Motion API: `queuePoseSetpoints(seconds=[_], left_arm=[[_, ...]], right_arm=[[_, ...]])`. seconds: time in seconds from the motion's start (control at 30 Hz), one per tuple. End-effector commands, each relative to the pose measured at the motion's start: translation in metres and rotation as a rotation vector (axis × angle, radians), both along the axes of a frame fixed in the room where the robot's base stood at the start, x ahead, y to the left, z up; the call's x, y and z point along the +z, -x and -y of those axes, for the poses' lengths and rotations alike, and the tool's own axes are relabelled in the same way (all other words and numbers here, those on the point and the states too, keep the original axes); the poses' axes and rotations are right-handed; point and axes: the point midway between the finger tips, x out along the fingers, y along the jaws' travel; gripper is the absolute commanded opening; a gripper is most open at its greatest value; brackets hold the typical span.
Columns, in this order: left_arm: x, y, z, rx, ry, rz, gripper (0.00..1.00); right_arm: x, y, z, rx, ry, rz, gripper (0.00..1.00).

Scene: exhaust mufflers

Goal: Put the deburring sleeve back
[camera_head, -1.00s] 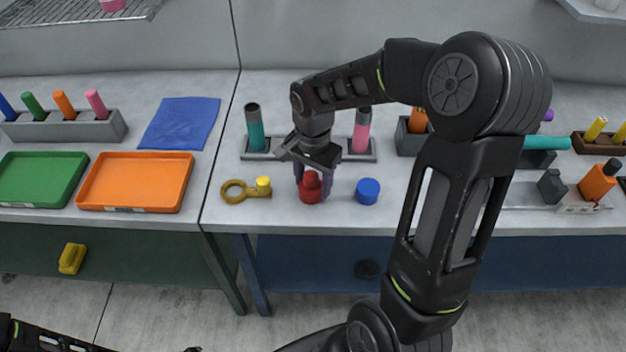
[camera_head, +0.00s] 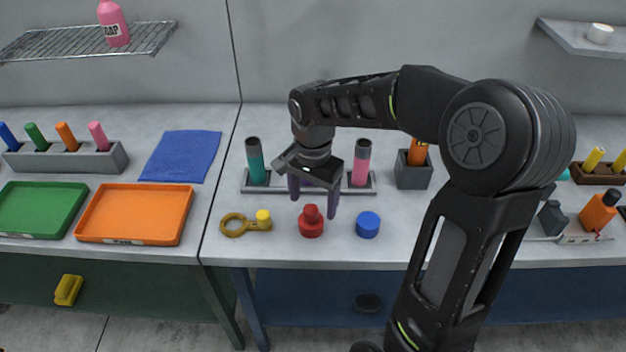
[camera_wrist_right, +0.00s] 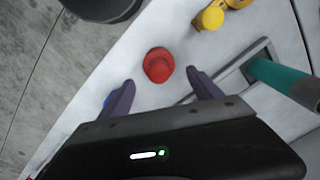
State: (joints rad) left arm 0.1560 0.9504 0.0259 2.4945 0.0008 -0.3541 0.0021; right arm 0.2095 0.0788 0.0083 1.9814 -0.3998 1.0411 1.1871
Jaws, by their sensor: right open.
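I cannot tell by looks which piece is the deburring sleeve. A red round piece with a narrower knob (camera_head: 311,222) stands upright on the grey bench; it also shows in the right wrist view (camera_wrist_right: 158,65). A blue cylinder (camera_head: 368,225) stands to its right. A yellow ring-ended piece with a yellow knob (camera_head: 236,225) lies to its left. My right gripper (camera_head: 314,203) is open and empty, above and just behind the red piece; in the wrist view its fingertips (camera_wrist_right: 160,80) are apart, with the red piece beyond them. My left gripper is not in view.
Behind is a grey rack (camera_head: 330,187) holding a teal-and-black tool (camera_head: 255,162) and a pink-and-black tool (camera_head: 361,163). A grey block holder (camera_head: 413,172) stands right of it. An orange tray (camera_head: 135,238) and a blue cloth (camera_head: 180,155) lie left.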

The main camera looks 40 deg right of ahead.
Motion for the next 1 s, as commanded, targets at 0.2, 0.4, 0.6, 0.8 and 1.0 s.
queuePoseSetpoints(seconds=[0.2, 0.4, 0.6, 0.8, 1.0], left_arm=[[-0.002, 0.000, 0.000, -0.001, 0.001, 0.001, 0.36], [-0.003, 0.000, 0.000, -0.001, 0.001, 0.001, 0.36], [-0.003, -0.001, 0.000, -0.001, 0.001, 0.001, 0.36], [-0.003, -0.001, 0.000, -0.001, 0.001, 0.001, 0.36], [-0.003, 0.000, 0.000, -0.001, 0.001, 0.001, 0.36]], right_arm=[[0.045, -0.001, 0.000, 0.001, 0.000, 0.004, 0.74], [0.065, 0.000, 0.000, 0.000, 0.000, 0.001, 0.74], [0.067, 0.000, 0.000, 0.000, -0.001, 0.000, 0.74], [0.067, 0.000, 0.000, 0.000, -0.001, 0.000, 0.74], [0.067, 0.000, 0.000, 0.000, -0.001, 0.000, 0.74]])
